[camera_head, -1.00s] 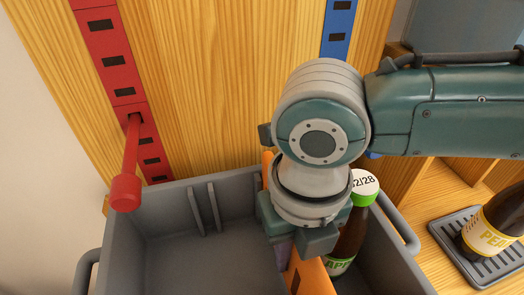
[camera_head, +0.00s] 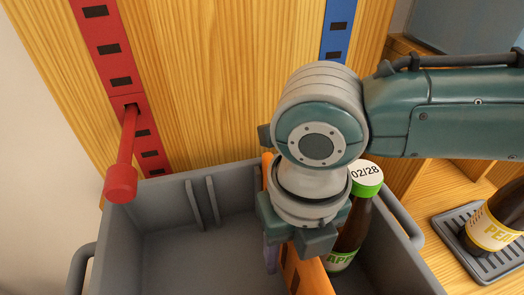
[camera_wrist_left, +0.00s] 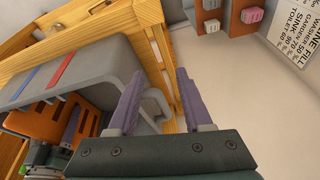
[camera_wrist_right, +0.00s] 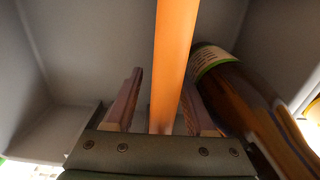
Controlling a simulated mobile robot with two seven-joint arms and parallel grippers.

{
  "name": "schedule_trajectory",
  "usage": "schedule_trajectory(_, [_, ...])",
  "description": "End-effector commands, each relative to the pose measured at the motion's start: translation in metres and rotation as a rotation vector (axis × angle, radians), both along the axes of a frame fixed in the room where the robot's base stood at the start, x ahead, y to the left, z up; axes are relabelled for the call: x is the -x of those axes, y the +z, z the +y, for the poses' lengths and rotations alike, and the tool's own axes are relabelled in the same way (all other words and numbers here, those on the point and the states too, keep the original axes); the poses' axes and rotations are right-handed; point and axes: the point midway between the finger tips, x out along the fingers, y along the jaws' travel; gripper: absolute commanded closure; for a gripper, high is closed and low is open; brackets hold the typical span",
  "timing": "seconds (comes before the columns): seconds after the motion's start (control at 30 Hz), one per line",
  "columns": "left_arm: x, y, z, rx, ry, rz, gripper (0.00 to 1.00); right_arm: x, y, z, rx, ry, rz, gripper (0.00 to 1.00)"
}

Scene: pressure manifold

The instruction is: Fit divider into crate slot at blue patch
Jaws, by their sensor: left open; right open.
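The orange divider (camera_head: 312,278) stands upright in the grey crate (camera_head: 160,225). My right gripper (camera_head: 292,262) is over it, and the arm hides part of its top edge. In the right wrist view the divider (camera_wrist_right: 172,70) runs between the two open fingers of my right gripper (camera_wrist_right: 165,105), with visible gaps beside it. In the left wrist view the crate's outer wall carries a blue patch (camera_wrist_left: 27,80) and a red patch (camera_wrist_left: 60,68). My left gripper (camera_wrist_left: 158,103) is open and empty outside the crate. The divider's lower edge is hidden.
A bottle with a green cap (camera_head: 367,180) stands in the crate, right of the divider. Paired ribs (camera_head: 203,203) line the crate's back wall. A red lever (camera_head: 122,165) hangs near the left rim. Another bottle (camera_head: 495,225) lies on a grey tray at right.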

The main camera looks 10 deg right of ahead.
Motion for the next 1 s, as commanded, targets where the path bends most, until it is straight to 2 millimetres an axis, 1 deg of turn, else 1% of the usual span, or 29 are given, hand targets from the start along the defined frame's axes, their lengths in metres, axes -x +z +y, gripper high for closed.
schedule_trajectory(0.17, [0.0, 0.0, 0.0, 0.0, 0.0, 0.0, 0.5, 0.0, 0.0, -0.001, 0.002, -0.001, 0.001, 0.44])
schedule_trajectory(0.27, [0.0, 0.002, 0.0, 0.0, 0.001, 0.0, 0.5, 0.0, 0.006, 0.0, 0.001, -0.001, 0.0, 0.44])
schedule_trajectory(0.37, [0.0, 0.007, 0.0, 0.002, 0.002, 0.0, 0.5, -0.001, 0.021, -0.001, 0.001, 0.0, -0.003, 0.44])
schedule_trajectory(0.6, [0.0, 0.017, -0.002, 0.008, 0.006, 0.0, 0.5, -0.001, 0.071, 0.0, -0.001, 0.001, -0.003, 0.44])
schedule_trajectory(0.7, [0.0, 0.019, -0.003, 0.011, 0.007, 0.001, 0.5, -0.001, 0.086, 0.0, 0.0, 0.0, -0.003, 0.44])
schedule_trajectory(0.83, [0.0, 0.02, -0.003, 0.011, 0.007, 0.0, 0.5, 0.0, 0.097, 0.0, 0.0, -0.001, -0.001, 0.44])
schedule_trajectory(1.0, [0.0, 0.02, -0.003, 0.009, 0.006, 0.0, 0.5, 0.0, 0.1, 0.0, 0.0, 0.0, 0.0, 0.44])
